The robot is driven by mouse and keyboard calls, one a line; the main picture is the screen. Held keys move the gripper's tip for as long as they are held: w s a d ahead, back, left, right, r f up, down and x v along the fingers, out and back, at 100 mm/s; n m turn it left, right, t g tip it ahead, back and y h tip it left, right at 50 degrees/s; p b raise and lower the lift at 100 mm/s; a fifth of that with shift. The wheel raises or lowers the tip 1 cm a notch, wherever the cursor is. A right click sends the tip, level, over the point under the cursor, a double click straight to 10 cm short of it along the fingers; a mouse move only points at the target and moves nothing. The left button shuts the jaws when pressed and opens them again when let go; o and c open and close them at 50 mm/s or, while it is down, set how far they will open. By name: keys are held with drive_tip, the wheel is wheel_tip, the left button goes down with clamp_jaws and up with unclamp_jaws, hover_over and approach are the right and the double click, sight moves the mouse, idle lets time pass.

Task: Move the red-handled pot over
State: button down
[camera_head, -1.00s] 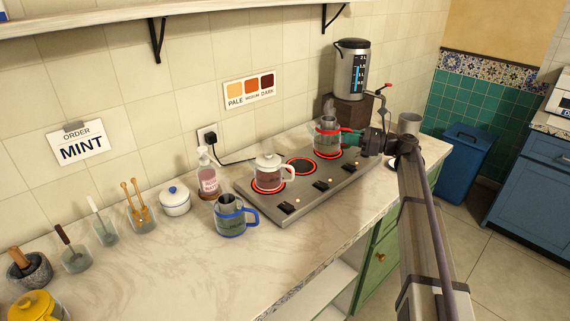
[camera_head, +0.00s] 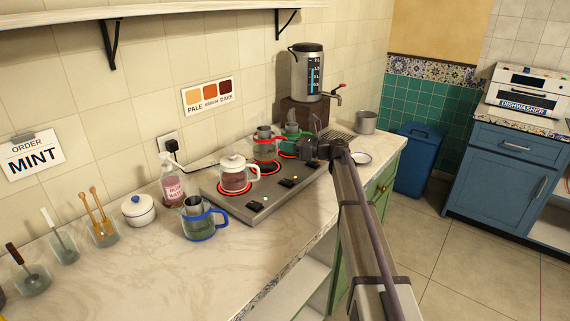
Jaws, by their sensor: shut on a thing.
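The red-handled pot (camera_head: 266,150) is a glass pot with a red band and a steel insert at its top. It is at the middle burner of the grey stove (camera_head: 249,203); whether it touches the burner I cannot tell. My gripper (camera_head: 303,148) reaches in from the right and is shut on its handle side; the grip itself is small and partly hidden. A green-trimmed item (camera_head: 293,138), apparently another pot, shows behind my gripper at the glowing right burner. A white-lidded pot (camera_head: 236,176) stands on the glowing left burner.
A blue-handled pot (camera_head: 203,221) and a pink bottle (camera_head: 173,187) stand left of the stove. A dispenser (camera_head: 306,75) on a brown block (camera_head: 303,112) is behind. A steel cup (camera_head: 366,122) and saucer (camera_head: 361,158) are to the right. The front counter is clear.

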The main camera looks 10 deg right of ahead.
sight(277, 153)
wheel_tip(277, 153, down, 4)
drive_tip(key=b, duration=0.3)
drive_tip(key=shift+r, duration=0.35)
drive_tip(key=shift+f, duration=0.15)
drive_tip(key=c, duration=1.2)
unclamp_jaws()
drive_tip(key=shift+s+d, duration=0.15)
drive_tip(key=shift+d, duration=0.05)
drive_tip(key=v, duration=1.1)
drive_tip(key=shift+s+d, duration=0.15)
drive_tip(key=shift+d, duration=0.15)
